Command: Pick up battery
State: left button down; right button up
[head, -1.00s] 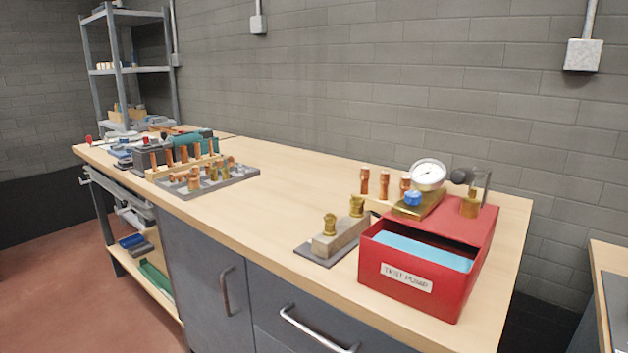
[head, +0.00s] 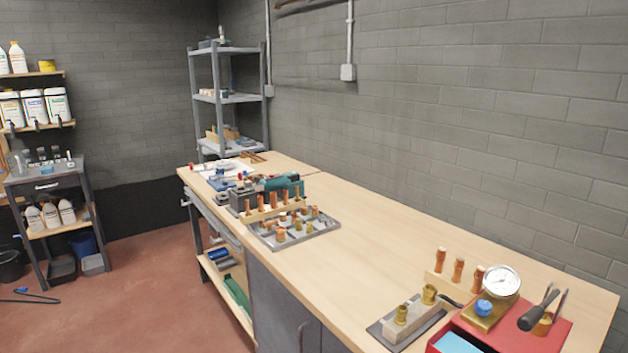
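I cannot clearly pick out a battery. A dark grey block (head: 246,197) stands on the long workbench (head: 360,225), left of a teal tool (head: 281,184) that may be a power tool. The block is too small to tell what it is. Small blue items (head: 221,182) lie farther back on the same bench, also too small to identify. Neither of my grippers shows in the head view.
A grey tray of copper and brass fittings (head: 297,232) sits mid-bench. A red box (head: 510,332) with a pressure gauge (head: 500,282) is at the front right. A grey shelf rack (head: 228,97) and a small cart (head: 45,182) stand farther back.

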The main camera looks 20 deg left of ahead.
aim_at(293, 175)
jog(key=i+j, duration=0.15)
jog(key=j, duration=0.85)
jog(key=i+j+z, duration=0.15)
jog(key=j, duration=0.8)
jog(key=i+j, duration=0.1)
jog(key=j, duration=0.9)
jog(key=i+j+z, duration=0.15)
jog(key=j, duration=0.85)
